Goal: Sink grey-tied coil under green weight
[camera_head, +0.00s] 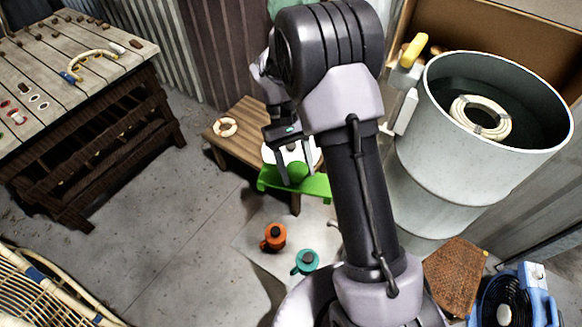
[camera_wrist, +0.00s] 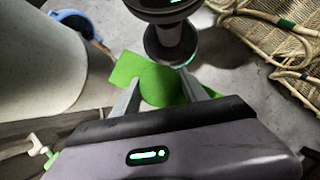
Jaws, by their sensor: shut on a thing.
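The green weight (camera_head: 315,185) has flat arms and a round middle, and hangs at the front edge of a low wooden bench in the head view. My gripper (camera_head: 292,168) is shut on its round middle. In the wrist view the green weight (camera_wrist: 150,85) sits between my two fingers (camera_wrist: 170,98). Whether it touches the bench is unclear. A pale coil (camera_head: 480,117) with a small greyish tie lies inside the large pale drum (camera_head: 430,170) at the right, below its rim. My gripper is left of the drum, apart from it.
The low bench (camera_head: 240,115) carries a small ring (camera_head: 225,127) and a white disc. Orange (camera_head: 273,238) and teal (camera_head: 305,262) items stand on the floor in front. A yellow-handled fitting (camera_head: 414,50) is at the drum's rim.

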